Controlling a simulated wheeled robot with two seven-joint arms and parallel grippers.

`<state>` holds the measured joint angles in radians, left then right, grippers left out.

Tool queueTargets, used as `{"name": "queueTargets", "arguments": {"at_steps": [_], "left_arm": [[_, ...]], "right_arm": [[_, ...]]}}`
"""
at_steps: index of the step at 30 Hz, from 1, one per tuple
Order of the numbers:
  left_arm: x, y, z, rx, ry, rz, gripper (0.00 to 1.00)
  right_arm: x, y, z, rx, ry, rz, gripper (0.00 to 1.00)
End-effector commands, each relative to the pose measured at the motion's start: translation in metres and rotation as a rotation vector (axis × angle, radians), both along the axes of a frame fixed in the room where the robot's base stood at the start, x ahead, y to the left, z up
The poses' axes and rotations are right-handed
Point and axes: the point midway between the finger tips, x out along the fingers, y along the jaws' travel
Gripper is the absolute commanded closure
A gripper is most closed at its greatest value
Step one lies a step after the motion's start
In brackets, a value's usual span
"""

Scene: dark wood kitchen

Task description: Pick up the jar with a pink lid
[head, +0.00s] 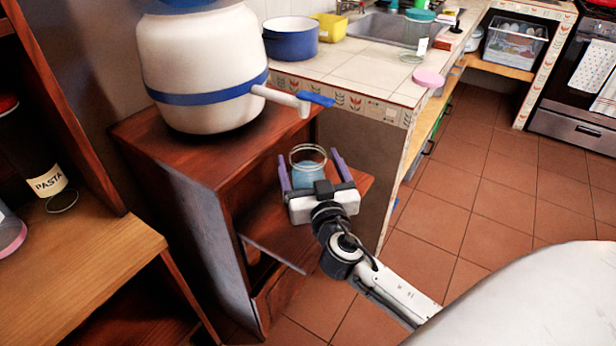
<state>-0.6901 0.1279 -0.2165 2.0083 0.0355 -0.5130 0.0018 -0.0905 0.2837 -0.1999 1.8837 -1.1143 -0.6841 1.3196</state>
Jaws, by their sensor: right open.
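My right gripper (309,156) is open, with its two purple fingers pointing away from me. A clear glass jar (308,170) with light blue contents shows between the fingers, and its top looks like a clear ring with no pink on it. I cannot tell whether the fingers touch it. A pink-rimmed object (9,232) is cut off at the left edge of the picture. My left gripper is not in view.
A big white water dispenser (205,65) with a blue tap stands on the dark wood cabinet (150,135) beside the gripper. A blue pot (291,40) and yellow container (329,27) stand on the counter. A pasta jar (40,160) is at left. The tiled floor at right is clear.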

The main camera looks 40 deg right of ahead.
Motion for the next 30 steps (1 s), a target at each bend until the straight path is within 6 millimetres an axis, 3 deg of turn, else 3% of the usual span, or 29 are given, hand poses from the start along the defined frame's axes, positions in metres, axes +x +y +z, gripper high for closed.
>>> {"name": "queueTargets", "arguments": {"at_steps": [4,11,25,26,30], "left_arm": [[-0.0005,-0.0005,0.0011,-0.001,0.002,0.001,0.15],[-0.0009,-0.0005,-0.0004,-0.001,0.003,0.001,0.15],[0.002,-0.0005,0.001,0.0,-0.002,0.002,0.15],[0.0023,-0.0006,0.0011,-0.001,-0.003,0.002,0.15],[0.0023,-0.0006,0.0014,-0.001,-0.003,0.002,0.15]], "right_arm": [[0.0117,-0.0039,0.0002,0.0,0.0,0.001,0.16],[0.0121,-0.0042,-0.0009,0.001,0.001,0.001,0.16],[0.0118,-0.0041,-0.0009,0.001,0.001,0.001,0.96],[0.0118,-0.0041,-0.0009,0.001,0.001,0.001,1.0],[0.0125,-0.0041,0.0031,-0.001,-0.006,0.002,1.0]]}}
